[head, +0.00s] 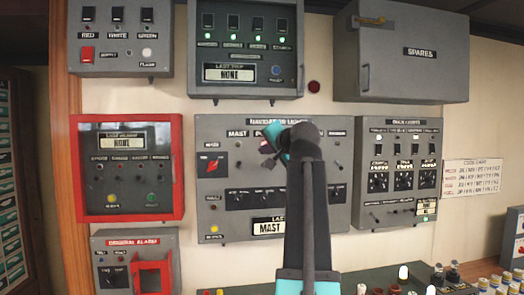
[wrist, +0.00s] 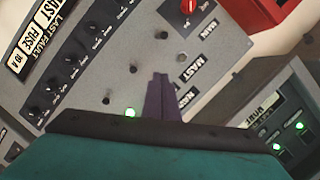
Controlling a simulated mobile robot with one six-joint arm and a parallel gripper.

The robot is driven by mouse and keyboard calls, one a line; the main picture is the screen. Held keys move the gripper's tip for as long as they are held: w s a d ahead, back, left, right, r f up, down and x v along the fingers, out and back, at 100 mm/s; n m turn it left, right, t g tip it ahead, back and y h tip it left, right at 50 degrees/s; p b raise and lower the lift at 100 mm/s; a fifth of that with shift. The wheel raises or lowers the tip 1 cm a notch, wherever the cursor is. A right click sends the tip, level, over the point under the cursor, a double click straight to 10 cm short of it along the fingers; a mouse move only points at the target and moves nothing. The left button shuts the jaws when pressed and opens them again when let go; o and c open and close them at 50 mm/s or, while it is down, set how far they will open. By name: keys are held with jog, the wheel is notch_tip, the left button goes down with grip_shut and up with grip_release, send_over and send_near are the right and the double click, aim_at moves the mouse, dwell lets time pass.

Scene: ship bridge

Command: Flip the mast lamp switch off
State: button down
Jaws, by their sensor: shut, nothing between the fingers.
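The grey navigation lights panel (head: 222,222) is in the middle of the head view, with a MAST label (head: 237,133) at its upper left. In the head view my gripper (head: 266,162) covers part of the panel's upper row. A green lamp (wrist: 130,112) glows beside the fingers.
A red selector knob (head: 212,167) is on the panel's left, with small dark knobs along the lower row. A spares cabinet (head: 415,75) hangs above right.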

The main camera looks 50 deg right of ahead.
aim_at(239, 164)
jog(key=shift+w+d+f+p, duration=0.2)
jog(key=shift+w+f+p, duration=0.45)
jog(key=shift+w, duration=0.9)
jog(key=shift+w+d+f+p, duration=0.2)
jog(key=shift+w+f+p, duration=0.5)
jog(key=shift+w, duration=0.8)
jog(key=shift+w+d+f+p, duration=0.2)
jog(key=shift+w+f+p, duration=0.45)
jog(key=shift+w, duration=0.9)
jog(key=shift+a, duration=0.1)
jog(key=shift+s, duration=0.1)
